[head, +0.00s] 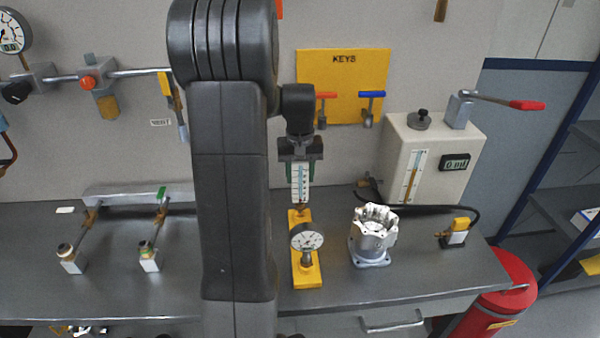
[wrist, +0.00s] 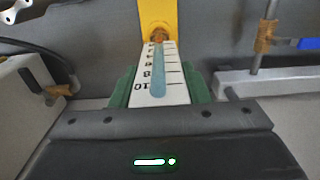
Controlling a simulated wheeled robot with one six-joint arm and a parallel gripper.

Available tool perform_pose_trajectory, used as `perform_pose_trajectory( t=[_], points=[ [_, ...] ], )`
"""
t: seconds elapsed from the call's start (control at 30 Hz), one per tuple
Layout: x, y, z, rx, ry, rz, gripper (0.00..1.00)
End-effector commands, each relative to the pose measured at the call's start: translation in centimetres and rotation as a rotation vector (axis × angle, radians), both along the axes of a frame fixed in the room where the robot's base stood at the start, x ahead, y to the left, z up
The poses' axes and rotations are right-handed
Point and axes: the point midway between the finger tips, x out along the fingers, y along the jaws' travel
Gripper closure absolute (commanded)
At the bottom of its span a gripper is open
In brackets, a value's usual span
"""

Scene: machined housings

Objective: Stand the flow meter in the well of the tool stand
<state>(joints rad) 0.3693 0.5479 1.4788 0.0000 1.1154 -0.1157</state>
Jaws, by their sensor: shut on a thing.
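The flow meter (head: 300,185), a white scaled body with a blue column, is held upright in my gripper (head: 300,165). It also shows in the wrist view (wrist: 158,80), between green finger pads, with its brass end pointing away. The yellow tool stand (head: 306,276) is on the bench below. The flow meter's lower end is over or at the stand's back part; I cannot tell whether it is in the well. A round dial gauge (head: 307,237) stands on the front part and hides some of the stand. The stand's yellow also shows in the wrist view (wrist: 158,10).
A silver machined housing (head: 373,240) stands right of the stand. A beige box (head: 395,150) with a display and red-handled lever is at the back right. A yellow keys board (head: 343,85) hangs behind my gripper.

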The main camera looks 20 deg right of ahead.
Motion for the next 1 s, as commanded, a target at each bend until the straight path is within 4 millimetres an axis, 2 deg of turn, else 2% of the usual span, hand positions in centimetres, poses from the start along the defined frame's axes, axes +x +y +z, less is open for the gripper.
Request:
perform_pose_trajectory(
  t=[1.0],
  points=[
    [0.0, 0.0, -2.7, 0.0, 0.0, 0.0, 0.85]
  ],
)
